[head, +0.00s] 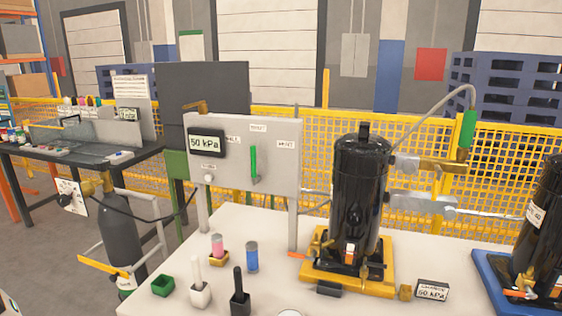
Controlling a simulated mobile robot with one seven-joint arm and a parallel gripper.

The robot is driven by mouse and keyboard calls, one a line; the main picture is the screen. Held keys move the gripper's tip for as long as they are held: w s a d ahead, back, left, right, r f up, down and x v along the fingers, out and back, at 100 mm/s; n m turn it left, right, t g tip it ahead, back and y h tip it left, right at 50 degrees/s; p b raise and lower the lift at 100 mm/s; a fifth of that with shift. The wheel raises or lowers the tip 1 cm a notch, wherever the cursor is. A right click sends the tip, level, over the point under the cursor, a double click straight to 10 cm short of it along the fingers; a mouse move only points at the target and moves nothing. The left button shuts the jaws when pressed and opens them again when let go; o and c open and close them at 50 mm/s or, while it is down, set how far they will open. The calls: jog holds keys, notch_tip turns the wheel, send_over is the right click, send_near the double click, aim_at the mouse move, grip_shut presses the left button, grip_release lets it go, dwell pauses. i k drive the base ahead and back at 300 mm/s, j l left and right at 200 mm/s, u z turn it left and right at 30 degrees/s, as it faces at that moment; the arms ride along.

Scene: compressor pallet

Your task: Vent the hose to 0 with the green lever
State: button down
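The green lever (253,163) is mounted on a light grey panel (275,180) and stands upright. Small labels sit above it and to either side, too small to read surely. A black display (206,142) on the panel reads 50 kPa. A thin grey hose (440,102) arcs above the black compressor (360,190) to a green coupling (468,130) with a brass end. A small box (432,290) by the compressor's base also seems to read 50 kPa. I cannot make out my gripper in this view.
The white table holds a pink-topped vial, a blue vial (252,257), a green tray (163,286) and white and black handled tools. The compressor stands on a yellow base; another (543,230) stands at right. A gas cylinder (118,235) and dark workbench are at left.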

aim_at(254, 165)
jog(key=i+j, duration=0.2)
jog(key=i, duration=0.2)
jog(key=i+j+u, duration=0.1)
jog(key=i, duration=0.3)
jog(key=j, duration=0.1)
